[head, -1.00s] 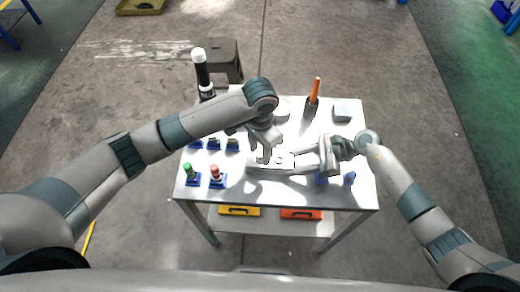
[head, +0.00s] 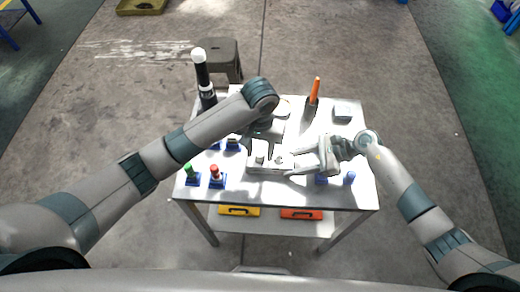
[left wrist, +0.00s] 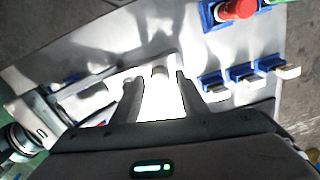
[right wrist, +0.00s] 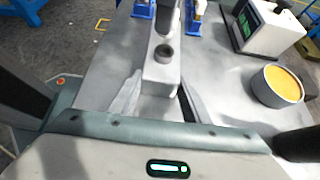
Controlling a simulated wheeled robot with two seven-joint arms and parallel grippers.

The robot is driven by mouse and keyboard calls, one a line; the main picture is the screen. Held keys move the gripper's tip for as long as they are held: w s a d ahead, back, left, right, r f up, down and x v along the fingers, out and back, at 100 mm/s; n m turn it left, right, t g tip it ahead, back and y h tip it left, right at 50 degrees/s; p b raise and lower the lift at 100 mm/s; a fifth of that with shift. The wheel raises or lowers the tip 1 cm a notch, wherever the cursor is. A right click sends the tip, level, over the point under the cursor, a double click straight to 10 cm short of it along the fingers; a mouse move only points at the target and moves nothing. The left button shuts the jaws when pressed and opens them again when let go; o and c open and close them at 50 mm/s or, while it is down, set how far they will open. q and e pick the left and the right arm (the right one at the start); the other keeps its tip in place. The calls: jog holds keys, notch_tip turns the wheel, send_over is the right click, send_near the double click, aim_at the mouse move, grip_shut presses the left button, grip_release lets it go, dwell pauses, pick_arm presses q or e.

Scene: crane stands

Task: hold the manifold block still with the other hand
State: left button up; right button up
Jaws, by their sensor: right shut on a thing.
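The pale grey manifold block (head: 268,168) lies on the table's middle. A short upright peg (head: 260,158) shows on its left part in the head view. In the right wrist view the block (right wrist: 160,72) has a dark round hole on top. My right gripper (head: 295,163) is shut on the block's right end, a finger on each side, also in the right wrist view (right wrist: 157,98).
Blue stands with a green knob (head: 189,171) and a red knob (head: 215,172) are at the table's front left. A black white-topped post (head: 203,80) and an orange-handled tool (head: 315,92) stand at the back. A round orange-topped container (right wrist: 281,84) is nearby.

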pick_arm(q)
jog(key=shift+n, duration=1.2)
grip_shut()
jog(key=m, duration=0.3)
jog(key=shift+m, duration=1.1)
jog(key=shift+w+m, duration=0.1)
jog(key=shift+m, duration=0.9)
jog(key=m, duration=0.3)
